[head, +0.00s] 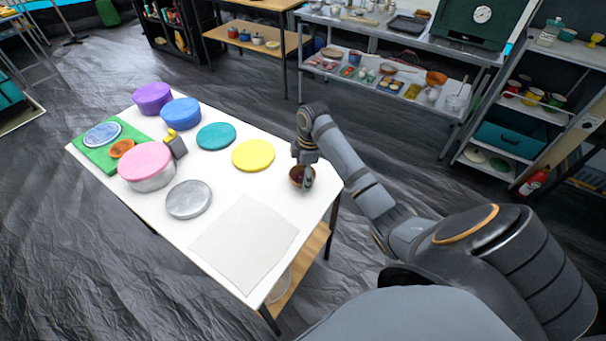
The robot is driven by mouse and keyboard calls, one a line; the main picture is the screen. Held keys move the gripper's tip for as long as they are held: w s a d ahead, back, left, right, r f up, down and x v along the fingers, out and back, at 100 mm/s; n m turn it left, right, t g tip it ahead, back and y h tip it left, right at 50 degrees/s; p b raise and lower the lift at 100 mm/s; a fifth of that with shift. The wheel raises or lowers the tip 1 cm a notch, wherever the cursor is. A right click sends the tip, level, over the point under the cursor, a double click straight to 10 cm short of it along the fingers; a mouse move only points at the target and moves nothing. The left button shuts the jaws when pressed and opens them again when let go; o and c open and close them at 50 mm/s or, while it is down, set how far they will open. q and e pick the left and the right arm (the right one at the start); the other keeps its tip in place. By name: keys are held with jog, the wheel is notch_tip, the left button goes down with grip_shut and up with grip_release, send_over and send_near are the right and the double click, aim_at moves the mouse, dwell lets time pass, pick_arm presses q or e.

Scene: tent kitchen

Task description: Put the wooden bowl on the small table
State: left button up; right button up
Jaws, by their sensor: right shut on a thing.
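The wooden bowl (296,174) is small and brown, with a dark inside. It is at the right end of the white table (272,190), near its edge. My right gripper (307,177) comes down from above and is shut on the bowl's right rim. The gripper hides part of the bowl. I cannot tell whether the bowl touches the tabletop or is just above it. My left gripper is not in view.
The white table also holds a yellow lid (253,155), a teal lid (216,136), a grey lid (189,199), a pink-lidded pot (146,164), a green board (92,150) and a pale cloth (244,243). Loaded metal shelves (400,60) stand behind.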

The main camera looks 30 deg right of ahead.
jog(key=o, duration=1.2)
jog(key=r, duration=0.6)
jog(key=shift+d+r, duration=0.25)
jog(key=shift+d, duration=0.15)
jog(key=r+p, duration=0.1)
jog(key=r, duration=0.1)
jog(key=r+p, duration=0.1)
jog(key=p, duration=0.1)
jog(key=r+p, duration=0.1)
jog(key=r, duration=0.1)
jog(key=shift+s+d+r+p, duration=0.25)
jog(key=shift+s+r+p, duration=0.05)
jog(key=shift+r+p, duration=0.1)
jog(key=shift+f, duration=0.15)
